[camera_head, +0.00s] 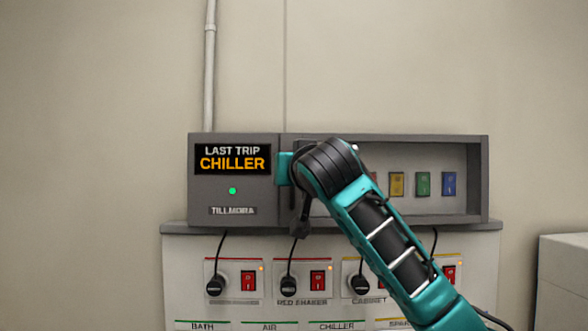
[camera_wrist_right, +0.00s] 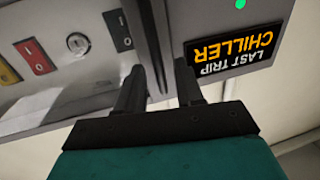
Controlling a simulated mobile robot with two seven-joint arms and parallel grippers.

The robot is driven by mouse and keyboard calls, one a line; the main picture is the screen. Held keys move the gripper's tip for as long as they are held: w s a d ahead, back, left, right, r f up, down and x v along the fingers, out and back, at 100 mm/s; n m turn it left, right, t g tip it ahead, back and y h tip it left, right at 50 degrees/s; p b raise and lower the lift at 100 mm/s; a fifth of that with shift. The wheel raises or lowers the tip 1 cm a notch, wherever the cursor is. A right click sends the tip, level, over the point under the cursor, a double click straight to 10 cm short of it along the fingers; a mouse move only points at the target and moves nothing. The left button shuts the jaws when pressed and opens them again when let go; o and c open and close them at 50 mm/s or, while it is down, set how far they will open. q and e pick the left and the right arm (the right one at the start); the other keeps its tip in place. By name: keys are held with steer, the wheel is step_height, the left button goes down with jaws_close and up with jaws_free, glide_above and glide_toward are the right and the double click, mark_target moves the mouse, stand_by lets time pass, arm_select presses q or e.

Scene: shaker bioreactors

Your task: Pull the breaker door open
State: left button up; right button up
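The grey breaker box (camera_head: 388,139) is on the wall side, with a "LAST TRIP CHILLER" display (camera_head: 232,159) at its left. Its right part is a recess with coloured breakers; I cannot tell from the head view whether a clear door covers it. In the right wrist view, turned upside down, my right gripper's (camera_wrist_right: 159,68) two dark fingers are apart and straddle a dark upright bar (camera_wrist_right: 153,35) between breakers and display. Whether they touch it is unclear. In the head view my right arm hides the fingers and part of the recess. My left gripper is out of view.
Below the box, a white cabinet (camera_head: 185,260) carries black plugs with cables and red switches (camera_head: 248,281). A conduit (camera_head: 209,65) runs up the wall. A white unit (camera_head: 565,275) stands at the right. The wall space left of the box is free.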

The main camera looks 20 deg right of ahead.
jaws_close()
stand_by(1.3)
